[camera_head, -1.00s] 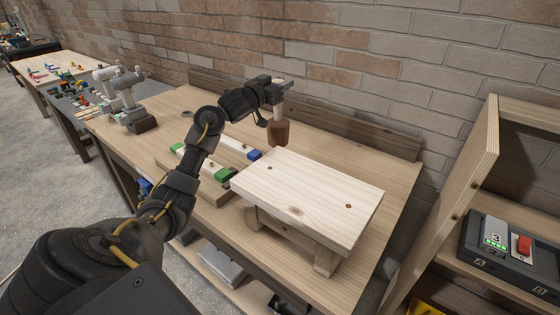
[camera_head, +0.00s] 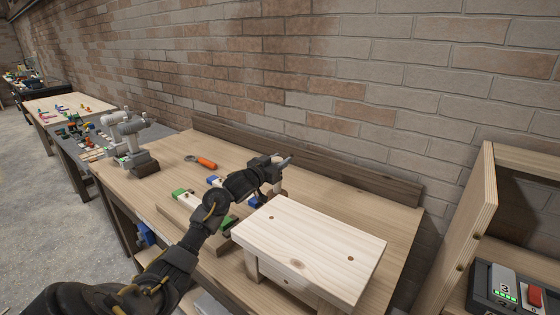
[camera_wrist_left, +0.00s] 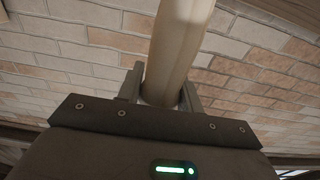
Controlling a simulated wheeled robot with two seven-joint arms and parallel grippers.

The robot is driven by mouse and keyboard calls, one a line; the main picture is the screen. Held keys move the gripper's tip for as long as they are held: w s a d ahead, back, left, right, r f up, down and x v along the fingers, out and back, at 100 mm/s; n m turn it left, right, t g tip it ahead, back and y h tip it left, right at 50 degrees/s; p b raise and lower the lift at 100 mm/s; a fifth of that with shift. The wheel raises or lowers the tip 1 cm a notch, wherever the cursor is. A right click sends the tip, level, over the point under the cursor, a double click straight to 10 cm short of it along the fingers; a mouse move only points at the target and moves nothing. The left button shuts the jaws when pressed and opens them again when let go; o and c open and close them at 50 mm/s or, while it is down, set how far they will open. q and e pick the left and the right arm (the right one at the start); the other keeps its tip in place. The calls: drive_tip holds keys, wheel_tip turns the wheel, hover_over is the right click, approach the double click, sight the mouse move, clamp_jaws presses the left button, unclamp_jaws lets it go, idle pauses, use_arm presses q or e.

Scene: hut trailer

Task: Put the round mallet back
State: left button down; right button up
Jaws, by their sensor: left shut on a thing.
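My left gripper (camera_head: 285,163) is shut on the pale wooden handle of the round mallet (camera_head: 277,186), behind the small pale wooden stool (camera_head: 310,245) on the workbench. The mallet hangs below the gripper. Its brown head is mostly hidden behind the stool and my arm, so I cannot tell whether it touches the bench. In the left wrist view, the round handle (camera_wrist_left: 177,50) runs up between the two fingers (camera_wrist_left: 160,88). My right gripper is not in view.
The workbench (camera_head: 370,187) is clear to the right of the gripper. An orange-handled tool (camera_head: 205,162) lies at its back left. Clamps with green (camera_head: 179,193) and blue ends lie left of the stool. A brick wall (camera_head: 330,90) rises behind. A wooden shelf (camera_head: 470,225) stands at right.

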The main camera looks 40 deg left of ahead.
use_arm(q)
drive_tip(key=shift+r, duration=0.1)
drive_tip(key=c, duration=0.9)
unclamp_jaws()
drive_tip(key=shift+s, duration=0.35)
drive_tip(key=s, duration=0.3)
drive_tip(key=s+b, duration=0.1)
drive_tip(key=s, duration=0.3)
drive_tip(key=s+b, duration=0.1)
drive_tip(key=s, duration=0.3)
drive_tip(key=shift+s+d+f, duration=0.15)
drive_tip(key=shift+s+f, duration=0.05)
drive_tip(key=shift+f, duration=0.05)
